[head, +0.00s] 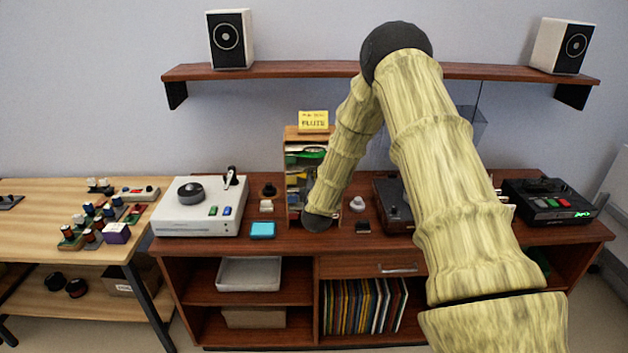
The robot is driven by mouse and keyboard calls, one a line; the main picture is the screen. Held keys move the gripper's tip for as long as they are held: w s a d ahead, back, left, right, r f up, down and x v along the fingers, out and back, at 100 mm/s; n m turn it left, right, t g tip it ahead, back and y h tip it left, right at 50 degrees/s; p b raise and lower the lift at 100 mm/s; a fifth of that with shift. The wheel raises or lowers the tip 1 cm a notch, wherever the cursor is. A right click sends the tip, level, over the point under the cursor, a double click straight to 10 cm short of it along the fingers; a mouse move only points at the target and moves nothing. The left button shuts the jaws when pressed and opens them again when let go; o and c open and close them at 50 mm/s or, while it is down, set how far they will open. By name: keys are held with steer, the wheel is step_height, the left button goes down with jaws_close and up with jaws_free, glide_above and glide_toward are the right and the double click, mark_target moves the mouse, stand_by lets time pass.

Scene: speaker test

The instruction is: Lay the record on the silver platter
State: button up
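I cannot make out a loose record or a silver platter in the head view. A dark device (392,206) stands on the cabinet top right of centre, largely hidden behind my arm; I cannot tell whether a platter is on it. My forearm reaches down in front of a wooden rack (293,152) and ends in a dark round joint low at its front. My gripper's fingers do not show, so its state and anything in it are hidden. Several upright thin sleeves or records (362,306) fill the cabinet's lower compartment.
A white device (202,216) with a dark disc stands left on the cabinet (270,247), beside a blue block (262,230). A black device (548,203) stands right. A wooden table (45,228) with small parts stands left. A shelf (290,69) with speakers hangs above.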

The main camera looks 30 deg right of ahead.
jaws_close()
stand_by(0.4)
steer(key=shift+s, duration=0.1)
steer(key=f+p+v, duration=0.1)
steer(key=v, duration=1.7)
steer(key=shift+s, duration=0.2)
stand_by(1.7)
steer(key=shift+a+f, duration=0.1)
steer(key=shift+a, duration=0.05)
